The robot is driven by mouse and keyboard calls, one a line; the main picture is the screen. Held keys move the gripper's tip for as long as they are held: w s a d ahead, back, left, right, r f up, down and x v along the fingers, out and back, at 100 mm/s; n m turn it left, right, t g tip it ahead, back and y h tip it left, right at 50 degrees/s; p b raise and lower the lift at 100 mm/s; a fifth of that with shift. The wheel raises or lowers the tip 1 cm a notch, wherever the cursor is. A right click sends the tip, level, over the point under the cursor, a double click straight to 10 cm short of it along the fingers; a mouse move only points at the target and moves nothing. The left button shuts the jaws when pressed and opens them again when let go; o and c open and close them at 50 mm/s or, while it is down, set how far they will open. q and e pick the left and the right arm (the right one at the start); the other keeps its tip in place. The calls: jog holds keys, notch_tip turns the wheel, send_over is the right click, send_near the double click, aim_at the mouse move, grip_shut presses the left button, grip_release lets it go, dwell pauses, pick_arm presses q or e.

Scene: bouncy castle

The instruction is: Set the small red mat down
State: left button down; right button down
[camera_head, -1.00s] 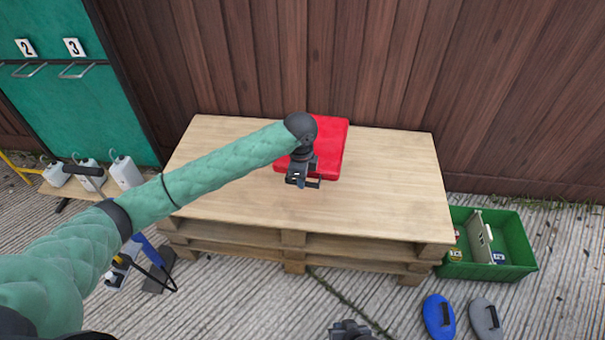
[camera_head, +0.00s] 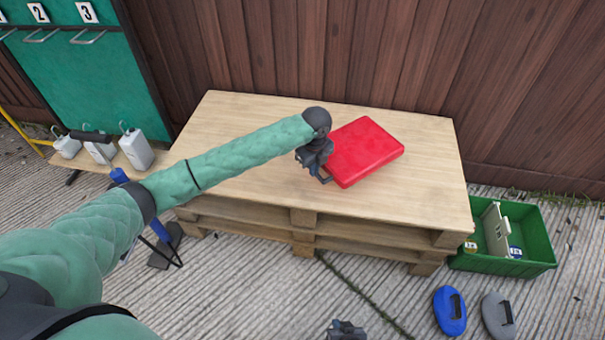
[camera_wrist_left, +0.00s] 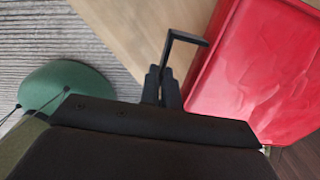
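The small red mat (camera_head: 365,150) is a thick red slab over the right-middle of the wooden pallet top (camera_head: 250,115), turned at an angle. I cannot tell whether its underside touches the wood. My left gripper (camera_head: 322,176) is at its left edge. In the left wrist view, the fingers (camera_wrist_left: 162,85) are close together on a thin black bracket-like handle that reaches to the edge of the red mat (camera_wrist_left: 255,70). My right gripper (camera_head: 346,330) shows only in part at the bottom edge, away from the mat; its fingers are not clear.
A green crate (camera_head: 545,240) stands on the ground at the right of the pallet. A blue pad (camera_head: 443,310) and a grey pad (camera_head: 492,318) lie in front of it. White canisters (camera_head: 137,152) stand at left. A wooden fence (camera_head: 370,50) rises behind. The pallet's front right is clear.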

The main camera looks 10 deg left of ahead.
pick_arm(q)
jog(key=a+f, duration=0.1)
jog(key=w+a+f, duration=0.1)
jog(key=a, duration=0.1)
jog(key=w+a+f, duration=0.1)
jog(key=shift+a, duration=0.2)
jog(key=shift+s+f+b, duration=0.1)
jog(key=shift+f+b, duration=0.3)
jog(key=shift+f, duration=1.55)
jog(key=c, duration=1.7)
grip_release()
jog(key=shift+o, duration=0.4)
